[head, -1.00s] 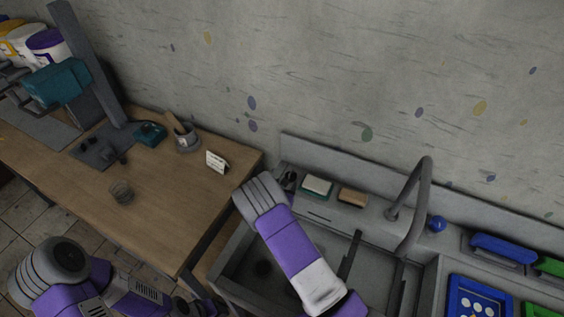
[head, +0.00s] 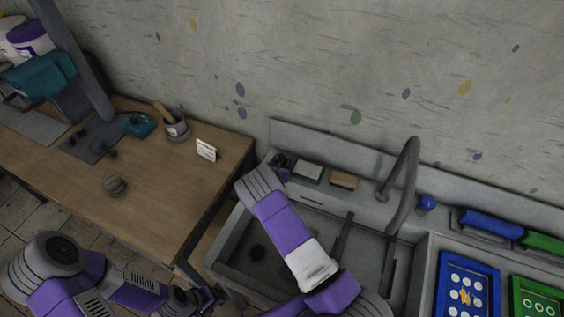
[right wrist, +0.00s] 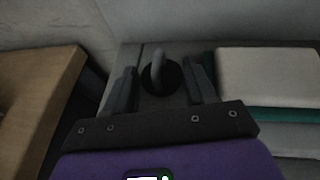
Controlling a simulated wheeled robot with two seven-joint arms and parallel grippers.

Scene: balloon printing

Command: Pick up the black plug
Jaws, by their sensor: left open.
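The black plug (right wrist: 159,75), a dark round disc with a grey ring-shaped handle, sits on the grey sink ledge in the right wrist view. My right gripper (right wrist: 163,86) has its two fingers spread, one on each side of the plug. I cannot tell whether either finger touches it. In the head view my right gripper (head: 281,167) reaches the sink's back left corner, where the plug is too small and dark to make out. My left gripper (head: 205,297) is open at the bottom of the head view, away from the plug.
A white-topped sponge (head: 308,171) lies close right of my right gripper, then a tan block (head: 344,180) and the curved faucet (head: 407,185). The wooden table (head: 165,205) stands left of the sink, holding a small white card (head: 206,150) and a grey cup (head: 177,132).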

